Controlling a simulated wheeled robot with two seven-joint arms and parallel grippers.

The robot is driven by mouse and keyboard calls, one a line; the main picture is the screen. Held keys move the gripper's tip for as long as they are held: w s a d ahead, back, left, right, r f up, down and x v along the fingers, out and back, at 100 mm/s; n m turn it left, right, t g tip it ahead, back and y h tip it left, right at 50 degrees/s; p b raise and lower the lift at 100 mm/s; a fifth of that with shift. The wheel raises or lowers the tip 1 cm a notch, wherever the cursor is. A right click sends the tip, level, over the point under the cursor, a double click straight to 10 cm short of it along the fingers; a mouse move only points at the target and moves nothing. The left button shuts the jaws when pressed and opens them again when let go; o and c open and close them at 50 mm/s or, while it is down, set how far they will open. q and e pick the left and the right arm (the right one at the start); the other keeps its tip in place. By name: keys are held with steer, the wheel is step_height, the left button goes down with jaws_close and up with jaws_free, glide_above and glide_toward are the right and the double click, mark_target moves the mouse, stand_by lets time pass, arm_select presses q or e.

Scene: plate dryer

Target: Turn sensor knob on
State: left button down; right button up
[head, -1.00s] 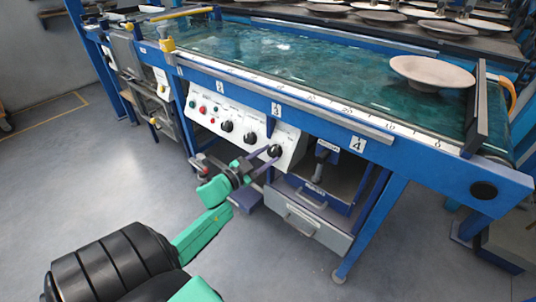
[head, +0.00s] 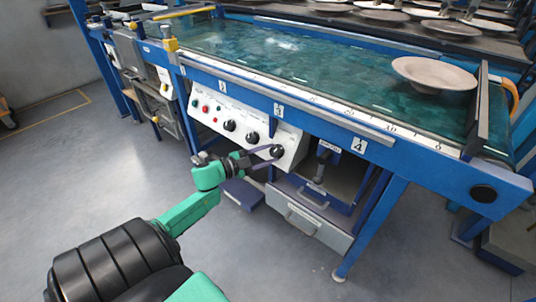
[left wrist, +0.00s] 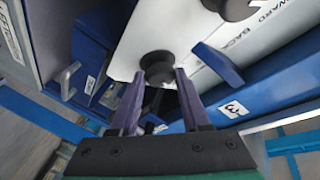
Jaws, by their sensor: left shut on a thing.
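A white control panel (head: 212,117) sits under the front rail of the plate dryer and carries several black knobs and small coloured buttons. My left gripper (head: 272,154) is at the rightmost black knob (head: 278,151). In the left wrist view this knob (left wrist: 157,66) lies between the tips of my two purple fingers (left wrist: 158,82), which are shut on it. Another black knob (left wrist: 236,6) shows at the top edge of that view. The panel's lettering is only partly readable, and I cannot tell the knob's setting. My right gripper is out of view.
A blue bracket (left wrist: 218,63) juts out close to the fingers. A grey drawer (head: 305,220) hangs below and right of the panel. A plate (head: 434,73) lies on the green dryer bed (head: 300,70). The floor (head: 130,180) to the left is clear.

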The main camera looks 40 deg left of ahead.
arm_select(q)
steer(key=shift+c, duration=1.9)
jaws_free()
steer(key=shift+s+a, duration=0.1)
steer(key=shift+s, duration=0.15)
steer(key=p+v, duration=0.3)
steer(key=v, duration=1.1)
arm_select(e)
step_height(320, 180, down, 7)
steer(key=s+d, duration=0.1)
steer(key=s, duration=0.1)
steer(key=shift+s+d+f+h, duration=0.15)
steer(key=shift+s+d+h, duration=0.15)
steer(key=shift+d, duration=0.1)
